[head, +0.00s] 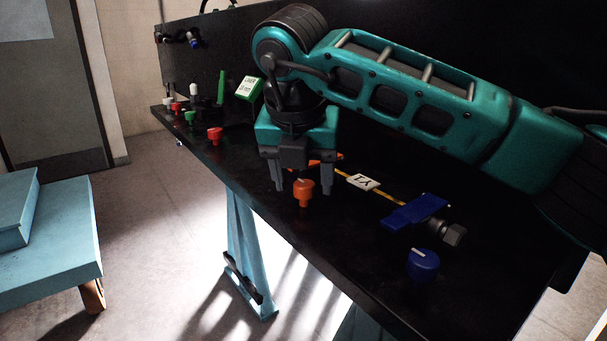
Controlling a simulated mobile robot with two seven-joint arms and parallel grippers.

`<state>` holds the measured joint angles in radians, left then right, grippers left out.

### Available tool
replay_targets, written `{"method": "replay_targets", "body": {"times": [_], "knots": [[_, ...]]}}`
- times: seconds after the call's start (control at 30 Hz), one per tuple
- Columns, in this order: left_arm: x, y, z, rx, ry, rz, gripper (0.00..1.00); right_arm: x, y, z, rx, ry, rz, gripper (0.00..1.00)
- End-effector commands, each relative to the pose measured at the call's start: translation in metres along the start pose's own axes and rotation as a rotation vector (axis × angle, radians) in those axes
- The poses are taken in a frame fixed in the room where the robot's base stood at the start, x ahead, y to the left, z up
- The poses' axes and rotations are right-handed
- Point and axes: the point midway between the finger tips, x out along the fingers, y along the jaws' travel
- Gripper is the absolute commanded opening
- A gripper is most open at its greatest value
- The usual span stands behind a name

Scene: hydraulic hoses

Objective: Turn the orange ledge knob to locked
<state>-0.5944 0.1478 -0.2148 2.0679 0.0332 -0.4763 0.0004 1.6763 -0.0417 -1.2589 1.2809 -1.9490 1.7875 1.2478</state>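The orange ledge knob (303,192) stands near the front edge of the black ledge (330,235). It has a round cap on a narrower stem, and a light mark shows on its top. My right gripper (301,188) points down just above and behind it. Its two fingers are spread wide, one on each side of the knob in the picture. I see a gap between each finger and the knob, so it does not look held. My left gripper is not in view.
A blue knob (423,265) and a blue handle (415,212) with a metal fitting (453,235) are to the right. A white tag (363,182) lies on a yellow strip. A red-orange knob (215,135) and several smaller knobs are to the left. A blue bench (60,235) stands apart.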

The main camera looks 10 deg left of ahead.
Motion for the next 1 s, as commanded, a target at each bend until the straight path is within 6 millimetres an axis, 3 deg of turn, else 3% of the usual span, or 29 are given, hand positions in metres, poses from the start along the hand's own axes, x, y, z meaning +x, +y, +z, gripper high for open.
{"method": "replay_targets", "body": {"times": [0.33, 0.8, 1.0], "knots": [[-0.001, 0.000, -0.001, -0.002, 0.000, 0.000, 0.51, -0.010, 0.000, 0.000, -0.001, 0.000, 0.000, 0.59], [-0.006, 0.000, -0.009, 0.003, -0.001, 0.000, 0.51, -0.106, 0.000, 0.001, 0.000, -0.002, 0.000, 0.59], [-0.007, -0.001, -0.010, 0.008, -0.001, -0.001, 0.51, -0.126, 0.000, 0.000, 0.000, 0.000, 0.000, 0.59]]}}
